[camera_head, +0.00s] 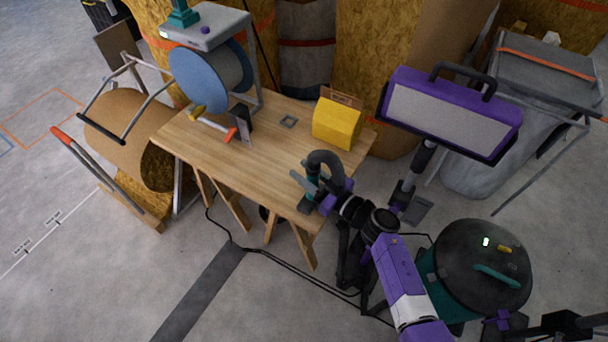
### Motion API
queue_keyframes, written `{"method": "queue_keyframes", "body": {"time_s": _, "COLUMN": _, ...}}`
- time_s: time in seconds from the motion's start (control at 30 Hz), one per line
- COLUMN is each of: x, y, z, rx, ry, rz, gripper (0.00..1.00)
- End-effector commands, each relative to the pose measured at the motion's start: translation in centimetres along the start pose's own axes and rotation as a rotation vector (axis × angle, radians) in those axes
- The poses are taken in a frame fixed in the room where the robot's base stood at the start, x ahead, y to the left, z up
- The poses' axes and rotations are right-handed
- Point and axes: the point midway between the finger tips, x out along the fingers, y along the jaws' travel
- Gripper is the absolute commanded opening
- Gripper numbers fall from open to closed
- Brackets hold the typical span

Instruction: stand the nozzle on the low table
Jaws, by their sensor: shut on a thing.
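The low table (225,165) is a wooden top on trestle legs in the middle of the view. The nozzle (326,158) appears as a dark, curved, hooked piece with a teal part below it. My gripper (318,187) is shut on the nozzle at the table's right front corner, with the hook upward. My gripper and wrist hide part of the nozzle. I cannot tell whether its lower end touches the tabletop.
On the table are a yellow box (337,124), a small grey square (288,121), a dark upright holder (241,118) and an orange-ended tool (213,124). A blue reel (200,80) stands behind. A purple lamp (450,112) and black drum (475,265) flank the right. The front middle tabletop is clear.

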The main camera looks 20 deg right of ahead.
Motion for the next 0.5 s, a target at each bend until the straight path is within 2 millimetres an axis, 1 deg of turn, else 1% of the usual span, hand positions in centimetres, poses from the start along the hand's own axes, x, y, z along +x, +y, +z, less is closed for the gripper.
{"method": "queue_keyframes", "body": {"time_s": 0.23, "x": 0.05, "y": 0.01, "z": -0.07, "rx": -0.001, "ry": 0.003, "rz": 0.000, "gripper": 0.00}}
{"method": "queue_keyframes", "body": {"time_s": 0.37, "x": 0.05, "y": 0.02, "z": 0.24, "rx": 0.000, "ry": 0.002, "rz": 0.000, "gripper": 0.00}}
{"method": "queue_keyframes", "body": {"time_s": 0.4, "x": 0.03, "y": 0.01, "z": 0.35, "rx": 0.001, "ry": 0.001, "rz": 0.000, "gripper": 0.33}}
{"method": "queue_keyframes", "body": {"time_s": 0.47, "x": 0.03, "y": 0.00, "z": 0.28, "rx": 0.000, "ry": 0.001, "rz": 0.000, "gripper": 0.45}}
{"method": "queue_keyframes", "body": {"time_s": 0.5, "x": 0.03, "y": 0.00, "z": 0.28, "rx": 0.000, "ry": 0.001, "rz": 0.000, "gripper": 0.53}}
